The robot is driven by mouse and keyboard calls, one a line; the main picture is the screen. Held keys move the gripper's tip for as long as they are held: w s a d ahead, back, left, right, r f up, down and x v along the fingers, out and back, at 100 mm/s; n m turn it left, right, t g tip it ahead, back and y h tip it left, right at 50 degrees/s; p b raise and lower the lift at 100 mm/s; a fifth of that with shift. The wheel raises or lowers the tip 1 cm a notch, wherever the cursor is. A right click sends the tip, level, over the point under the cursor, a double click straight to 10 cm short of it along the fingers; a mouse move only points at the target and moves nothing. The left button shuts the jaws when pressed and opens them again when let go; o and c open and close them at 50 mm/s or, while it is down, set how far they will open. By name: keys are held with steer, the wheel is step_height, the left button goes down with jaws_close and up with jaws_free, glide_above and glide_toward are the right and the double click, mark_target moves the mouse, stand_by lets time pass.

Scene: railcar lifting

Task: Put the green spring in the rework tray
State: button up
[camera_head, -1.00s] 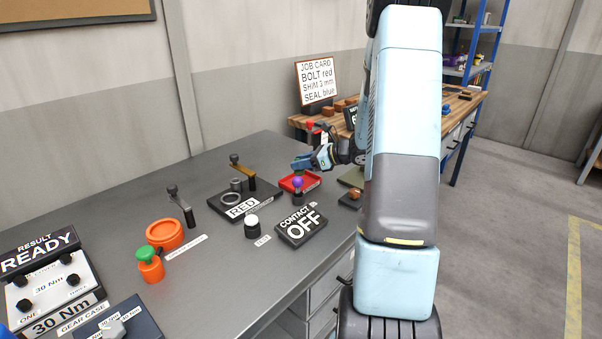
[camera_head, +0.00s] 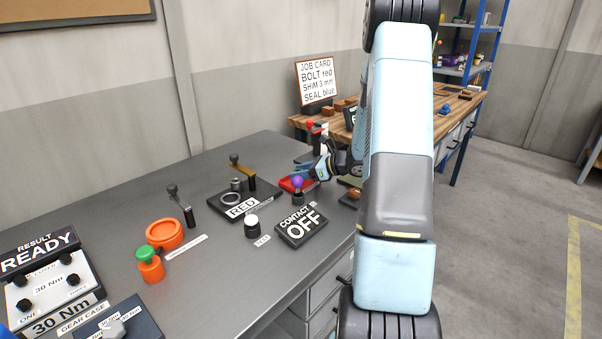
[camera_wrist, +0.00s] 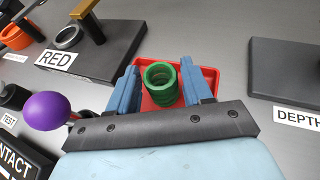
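The green spring (camera_wrist: 162,84) shows in the wrist view as a short coiled tube with its open end in view. It sits between the blue fingers of my gripper (camera_wrist: 160,78) and spans nearly the whole gap at their tips. The red tray (camera_wrist: 206,72) lies behind and below the spring in that view. Whether the spring touches the tray floor cannot be told. In the head view my gripper (camera_head: 304,165) is over the red tray (camera_head: 287,184), partly covering it. The spring cannot be made out there.
A purple-knobbed post (camera_head: 298,183) stands close in front of the tray; its knob also shows in the wrist view (camera_wrist: 45,111). The CONTACT OFF box (camera_head: 301,227) and RED fixture (camera_head: 240,203) are nearby. A dark DEPTH block (camera_wrist: 284,72) lies right of the tray.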

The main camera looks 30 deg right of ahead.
steer(key=shift+o, duration=1.4)
steer(key=v, duration=1.1)
steer(key=shift+s+d+r, duration=0.2)
steer(key=shift+s, duration=0.2)
steer(key=s+a+r+n+g+h, duration=0.1)
steer(key=s+a+r+n+g, duration=0.1)
steer(key=s+a+r+n, duration=0.3)
steer(key=s+a+r+n+g, duration=0.2)
steer(key=a+r+n, duration=0.15)
steer(key=a, duration=0.35)
steer(key=s+a+r+n+g+h, duration=0.1)
steer(key=s+a+r+n+g, duration=0.15)
steer(key=a+n, duration=0.3)
steer(key=s+a+r+n+t+h, duration=0.1)
steer(key=s+a+r+n+h, duration=0.1)
steer(key=s+n, duration=0.4)
steer(key=s+a+r+n+t+h, duration=0.1)
steer(key=s+r+n+h, duration=0.4)
steer(key=s, duration=0.6)
steer(key=shift+s+a+r+n+t, duration=0.4)
steer(key=shift+a+r+n, duration=0.45)
steer(key=shift+n, duration=0.15)
